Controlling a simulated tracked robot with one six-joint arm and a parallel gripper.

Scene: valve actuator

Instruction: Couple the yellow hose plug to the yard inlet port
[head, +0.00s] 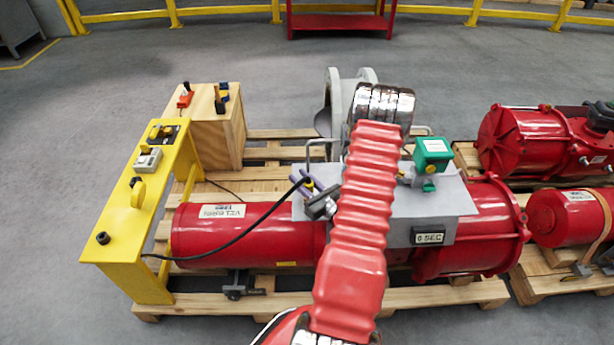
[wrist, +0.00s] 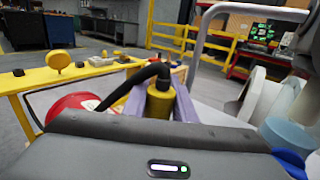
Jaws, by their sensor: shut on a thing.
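My gripper (head: 304,181) has purple fingers and is shut on the yellow hose plug (wrist: 159,104). It holds the plug above the left part of the grey plate (head: 455,198) on the red actuator. In the wrist view the plug stands between the two fingers (wrist: 160,92). A black hose (head: 240,232) bends from the plug and runs left to the yellow stand (head: 115,250); it also shows in the wrist view (wrist: 130,86). I cannot pick out the yard inlet port for certain; my arm hides part of the plate.
The red actuator (head: 250,235) lies on a wooden pallet (head: 400,302). A green box (head: 432,152) stands on the plate's right side, near metal hoops. A wooden box (head: 215,130) stands behind the yellow stand. A grey flange (head: 335,100) rises behind. More red cylinders (head: 525,140) stand right.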

